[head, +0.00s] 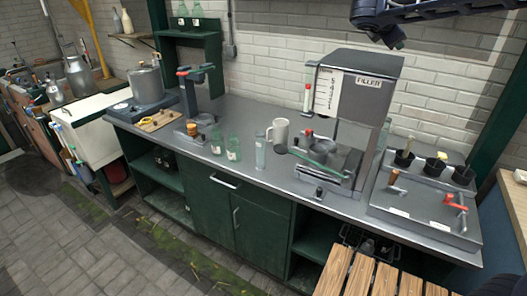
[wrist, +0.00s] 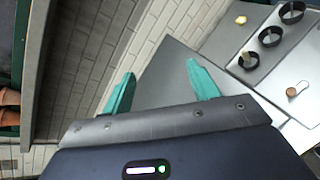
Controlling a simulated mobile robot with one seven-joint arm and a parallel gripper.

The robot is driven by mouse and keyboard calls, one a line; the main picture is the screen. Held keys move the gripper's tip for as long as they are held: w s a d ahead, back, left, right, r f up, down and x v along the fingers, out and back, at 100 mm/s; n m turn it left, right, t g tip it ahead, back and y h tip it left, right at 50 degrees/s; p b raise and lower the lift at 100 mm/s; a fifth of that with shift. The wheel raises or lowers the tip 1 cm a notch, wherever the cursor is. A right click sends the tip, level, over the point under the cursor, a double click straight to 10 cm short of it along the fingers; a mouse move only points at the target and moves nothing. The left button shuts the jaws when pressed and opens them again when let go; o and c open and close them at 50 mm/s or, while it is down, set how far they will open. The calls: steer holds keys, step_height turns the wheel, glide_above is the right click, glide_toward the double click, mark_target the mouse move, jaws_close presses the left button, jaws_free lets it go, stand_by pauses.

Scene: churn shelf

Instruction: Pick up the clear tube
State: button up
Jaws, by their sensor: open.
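A clear tube (head: 260,153) stands upright on the metal counter in the head view, between the green-tinted glass bottles (head: 233,149) and a pale mug (head: 279,133). It looks like a slim, see-through cylinder. My gripper (head: 396,44) is high at the top right of the head view, above and well away from the tube. In the wrist view my gripper (wrist: 160,72) shows two teal fingers spread apart with nothing between them. The tube does not show in the wrist view.
A filler machine (head: 368,85) stands right of the tube on the counter (head: 240,185). A tray with black cups (head: 437,166) is at the right end; cup rings (wrist: 270,37) also show in the wrist view. A pot (head: 146,82) stands at the left. The counter's front strip is mostly clear.

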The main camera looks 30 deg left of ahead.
steer(key=s+a+n+t+y, duration=0.1)
steer(key=s+a+n, duration=0.1)
steer(key=a, duration=0.4)
steer(key=s+a+n+y, duration=0.2)
steer(key=s+a+n, duration=0.1)
steer(key=a, duration=0.4)
steer(key=s+a+f+n+t+y, duration=0.1)
steer(key=s+a+n+y, duration=0.1)
steer(key=a, duration=0.4)
steer(key=shift+s+a+f+n+t, duration=0.15)
steer(key=shift+s+n+t, duration=0.2)
steer(key=shift+n, duration=0.45)
steer(key=s+a+f+n+y, duration=0.2)
steer(key=s+a+n+y, duration=0.45)
steer(key=s+a, duration=0.55)
glide_toward(260, 150)
steer(key=w+a, duration=0.1)
steer(key=shift+n+h, duration=0.25)
steer(key=shift+h, duration=0.1)
steer(key=shift+x, duration=5.25)
steer(key=c, duration=1.1)
